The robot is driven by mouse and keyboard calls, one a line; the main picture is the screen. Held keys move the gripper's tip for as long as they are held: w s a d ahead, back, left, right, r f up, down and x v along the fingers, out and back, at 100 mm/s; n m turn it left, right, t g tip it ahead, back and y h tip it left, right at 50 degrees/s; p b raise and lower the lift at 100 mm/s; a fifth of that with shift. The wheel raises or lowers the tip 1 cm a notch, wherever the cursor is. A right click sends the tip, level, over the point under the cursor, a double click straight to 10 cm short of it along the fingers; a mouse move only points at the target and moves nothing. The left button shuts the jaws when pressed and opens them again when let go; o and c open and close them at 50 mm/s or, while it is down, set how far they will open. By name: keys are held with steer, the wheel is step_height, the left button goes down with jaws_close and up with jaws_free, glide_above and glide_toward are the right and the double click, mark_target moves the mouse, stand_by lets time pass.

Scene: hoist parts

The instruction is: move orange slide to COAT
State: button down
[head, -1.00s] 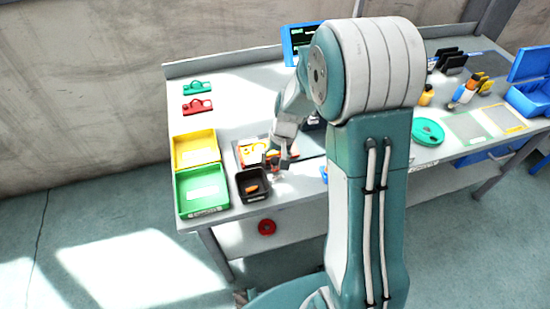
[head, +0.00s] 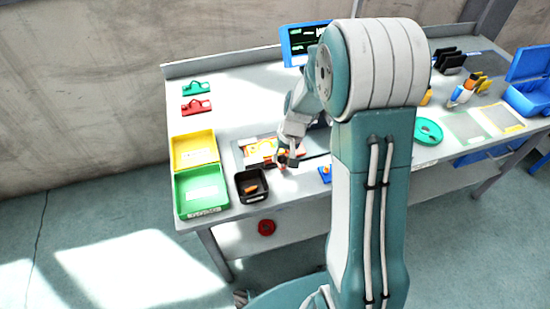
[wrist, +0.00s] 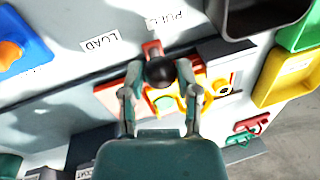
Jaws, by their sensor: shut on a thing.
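The orange slide (wrist: 152,48) shows in the wrist view as a red-orange piece at a round black knob (wrist: 161,69). My gripper (wrist: 160,84) has one finger on each side of the knob and is shut on it. Most of the slide is hidden by the knob and fingers. In the head view my gripper (head: 290,160) is low over the bench, right of the black tray, with bits of orange-red beside it. A LOAD label (wrist: 101,41) lies left of the slide. A label reading COAT (wrist: 85,173) is partly visible at the wrist view's lower left.
A black tray (head: 239,187) holds an orange piece. Green (head: 203,210) and yellow (head: 194,136) trays stand left of it. A blue block with an orange top (head: 325,175) is right of my gripper. Red and green parts lie at the bench's back left, with bare bench around them.

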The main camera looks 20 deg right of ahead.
steer(key=d, duration=1.5)
steer(key=shift+d+f, duration=0.1)
steer(key=shift+c, duration=1.7)
jaws_free()
step_height(320, 180, up, 12)
steer(key=d, duration=0.2)
steer(key=shift+s+d+f, duration=0.15)
